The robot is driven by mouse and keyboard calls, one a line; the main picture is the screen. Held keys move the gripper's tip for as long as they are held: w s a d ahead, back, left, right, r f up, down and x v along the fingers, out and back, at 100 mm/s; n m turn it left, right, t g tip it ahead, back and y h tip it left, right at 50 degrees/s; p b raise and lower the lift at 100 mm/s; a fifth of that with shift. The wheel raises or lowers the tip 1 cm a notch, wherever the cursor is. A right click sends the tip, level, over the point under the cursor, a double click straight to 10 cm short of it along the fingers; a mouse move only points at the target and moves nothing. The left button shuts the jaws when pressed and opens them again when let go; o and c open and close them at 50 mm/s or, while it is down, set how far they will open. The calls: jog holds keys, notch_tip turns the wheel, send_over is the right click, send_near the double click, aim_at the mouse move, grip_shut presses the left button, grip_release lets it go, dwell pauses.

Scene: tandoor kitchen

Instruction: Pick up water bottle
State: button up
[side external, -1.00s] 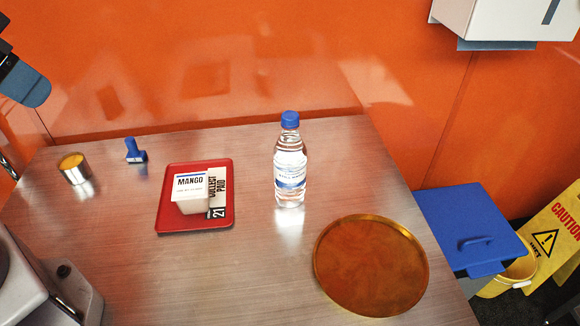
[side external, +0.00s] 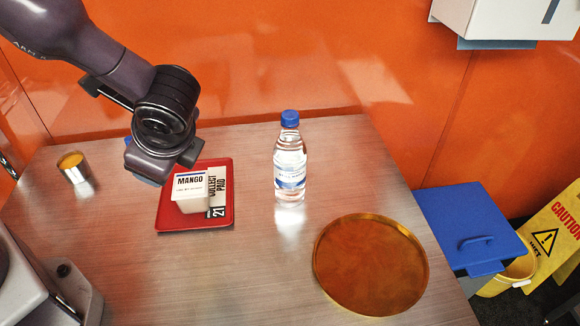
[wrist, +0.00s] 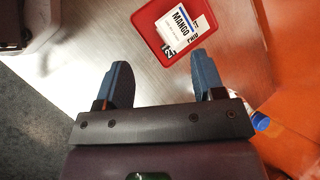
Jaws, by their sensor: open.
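The water bottle (side external: 290,165) is clear, with a blue cap and a blue-and-white label. It stands upright on the metal table, right of the red tray, in the side view.
The red tray (side external: 168,217) holds a white MANGO box and a card, between my gripper and the bottle. A round brass tray (side external: 371,266) lies at front right. A metal cup (side external: 75,168) stands at left. An orange wall (side external: 330,60) closes the back.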

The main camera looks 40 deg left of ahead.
jog(key=w+d+f+m+t+y, duration=0.4)
jog(key=w+d+f+m+t, duration=0.15)
jog(key=m, duration=0.25)
jog(key=m+t+h, duration=0.1)
jog(key=m+t, duration=0.7)
send_near(290, 122)
jog(key=x, duration=0.7)
jog(key=shift+x, duration=3.2)
jog(key=shift+f, duration=0.2)
grip_shut()
